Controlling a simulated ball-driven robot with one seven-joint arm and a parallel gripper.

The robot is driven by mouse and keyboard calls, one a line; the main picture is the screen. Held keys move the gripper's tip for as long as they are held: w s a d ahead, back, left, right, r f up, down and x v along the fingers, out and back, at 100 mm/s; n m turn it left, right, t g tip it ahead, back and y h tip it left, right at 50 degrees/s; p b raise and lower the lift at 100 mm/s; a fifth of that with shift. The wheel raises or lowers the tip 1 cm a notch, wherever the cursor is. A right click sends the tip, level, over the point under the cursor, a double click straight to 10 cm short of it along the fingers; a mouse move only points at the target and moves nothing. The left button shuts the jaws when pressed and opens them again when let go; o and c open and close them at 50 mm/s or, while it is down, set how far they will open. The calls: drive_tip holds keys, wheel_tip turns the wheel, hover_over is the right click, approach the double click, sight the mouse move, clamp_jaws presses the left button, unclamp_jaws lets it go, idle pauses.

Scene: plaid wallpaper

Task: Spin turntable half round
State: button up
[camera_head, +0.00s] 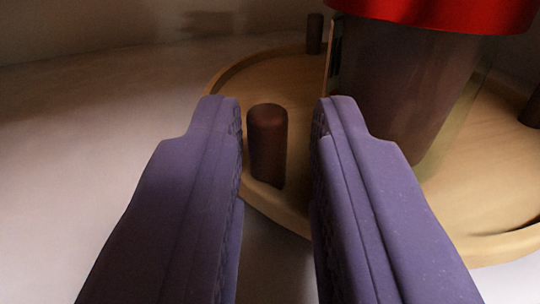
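The turntable (485,205) is a round, light wooden disc with a raised rim, at the centre and right of the view. A short dark brown peg (267,145) stands upright near its rim. My gripper (279,110) is open, with one purple finger on each side of this peg. Gaps show between the peg and both fingers, so the fingers do not appear to press on it. A second brown peg (314,34) stands at the far rim. Part of another dark peg (534,108) shows at the right edge.
A large brownish container (400,85) with a red top (440,12) stands on the turntable, close behind my right finger. The pale surface (110,150) to the left of the turntable is clear.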

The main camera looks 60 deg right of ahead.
drive_tip(key=shift+a, duration=0.1)
drive_tip(key=p+v, duration=0.1)
drive_tip(key=v, duration=0.6)
drive_tip(key=shift+s+a, duration=0.2)
drive_tip(key=shift+a, duration=0.05)
